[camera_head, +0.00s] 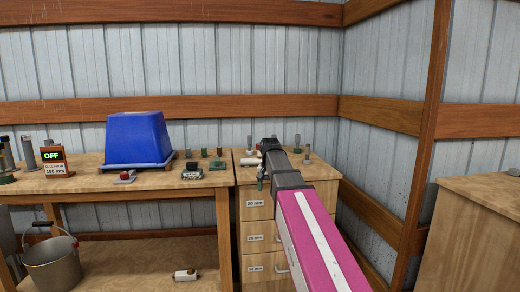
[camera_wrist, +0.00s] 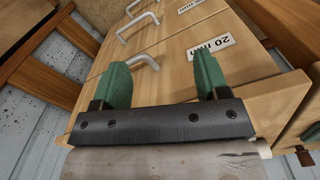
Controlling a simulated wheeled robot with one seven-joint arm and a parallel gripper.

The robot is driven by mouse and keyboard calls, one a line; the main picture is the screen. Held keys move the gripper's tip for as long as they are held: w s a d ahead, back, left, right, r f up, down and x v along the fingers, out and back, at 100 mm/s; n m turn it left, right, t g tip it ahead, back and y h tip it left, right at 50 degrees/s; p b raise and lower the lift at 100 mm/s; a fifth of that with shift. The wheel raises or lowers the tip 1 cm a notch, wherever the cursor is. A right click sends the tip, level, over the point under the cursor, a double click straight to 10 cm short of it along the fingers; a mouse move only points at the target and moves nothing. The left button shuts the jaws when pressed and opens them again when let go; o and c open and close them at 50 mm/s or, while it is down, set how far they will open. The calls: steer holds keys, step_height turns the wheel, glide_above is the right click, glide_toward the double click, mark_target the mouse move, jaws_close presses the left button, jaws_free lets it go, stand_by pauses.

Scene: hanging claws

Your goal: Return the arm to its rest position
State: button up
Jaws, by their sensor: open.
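My arm (camera_head: 310,228), magenta with a white stripe, reaches forward from the lower right in the head view to the drawer cabinet. My gripper (camera_head: 262,178) is at the cabinet's front left, near its top edge, and mostly hidden behind my wrist. In the wrist view, my gripper (camera_wrist: 162,78) has its two green fingers spread apart with nothing held between them. A metal drawer handle (camera_wrist: 146,55) appears in the picture between the fingertips. I cannot tell how far the handle is from them.
The wooden drawer cabinet (camera_head: 256,238) has labelled drawers and small parts on top. Left of it, a workbench (camera_head: 95,184) holds a blue bin (camera_head: 137,138) and an OFF display (camera_head: 52,156). A bucket (camera_head: 52,262) stands below. Another cabinet (camera_head: 478,215) is at right.

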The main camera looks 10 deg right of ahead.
steer(key=s+f+n, duration=0.1)
steer(key=s+f, duration=0.5)
steer(key=f, duration=0.4)
steer(key=s+f+n, duration=0.1)
steer(key=s+f, duration=0.6)
steer(key=f, duration=0.4)
steer(key=s+f+n, duration=0.2)
steer(key=s+f, duration=0.5)
steer(key=f, duration=0.4)
steer(key=shift+f, duration=0.15)
